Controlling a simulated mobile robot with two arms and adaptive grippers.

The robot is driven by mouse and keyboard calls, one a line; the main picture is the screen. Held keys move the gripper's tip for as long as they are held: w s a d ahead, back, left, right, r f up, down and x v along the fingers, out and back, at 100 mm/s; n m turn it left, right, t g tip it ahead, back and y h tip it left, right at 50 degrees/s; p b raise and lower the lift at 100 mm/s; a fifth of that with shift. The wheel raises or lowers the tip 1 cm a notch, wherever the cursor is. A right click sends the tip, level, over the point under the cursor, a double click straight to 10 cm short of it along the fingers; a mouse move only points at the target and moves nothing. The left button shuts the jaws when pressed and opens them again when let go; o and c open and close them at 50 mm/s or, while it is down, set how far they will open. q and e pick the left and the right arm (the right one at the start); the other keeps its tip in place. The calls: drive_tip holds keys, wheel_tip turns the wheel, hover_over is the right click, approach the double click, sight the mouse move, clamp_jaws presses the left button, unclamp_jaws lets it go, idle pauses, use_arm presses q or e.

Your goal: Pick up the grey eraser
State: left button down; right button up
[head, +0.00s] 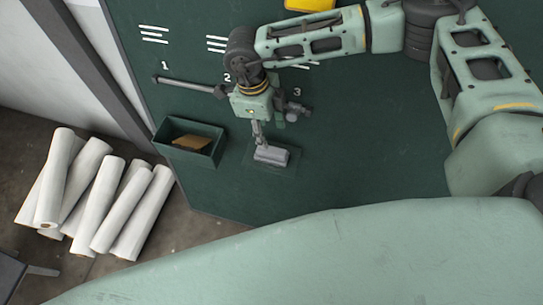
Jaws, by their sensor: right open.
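The grey eraser (272,154) is a small pale grey block near the middle of the head view. It sits on a small dark green ledge (289,166) on the dark green panel. My right gripper (258,140) reaches in from the upper right and points down at the eraser's upper left end. Its fingers are open and overlap that end in the picture; I cannot tell whether they touch it. The gripper hides part of the panel behind it. My left gripper is not in view.
A dark green open box (160,145) with a brown piece (192,143) inside is left of the eraser. A dark lever (185,85) sticks out above the box, and the panel (370,150) is bare to the right. Several white rolls (100,195) lie on the floor.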

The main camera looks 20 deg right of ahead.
sight(271, 150)
drive_tip(key=shift+d+f+p, duration=0.1)
drive_tip(key=shift+f+p, duration=0.2)
drive_tip(key=shift+f, duration=0.5)
drive_tip(key=f, duration=0.1)
drive_tip(key=f+p, duration=0.1)
drive_tip(key=f, duration=0.1)
drive_tip(key=s+f+p, duration=0.1)
drive_tip(key=f, duration=0.1)
drive_tip(key=shift+d+f, duration=0.2)
drive_tip(key=shift+d, duration=0.15)
drive_tip(key=shift+f, duration=0.25)
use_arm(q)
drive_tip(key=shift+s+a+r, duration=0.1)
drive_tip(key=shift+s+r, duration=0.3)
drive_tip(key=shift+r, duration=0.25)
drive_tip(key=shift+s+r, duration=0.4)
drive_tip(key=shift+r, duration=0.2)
use_arm(e)
drive_tip(key=shift+f, duration=0.15)
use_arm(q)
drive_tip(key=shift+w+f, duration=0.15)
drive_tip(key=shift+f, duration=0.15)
use_arm(e)
drive_tip(key=shift+f, duration=0.25)
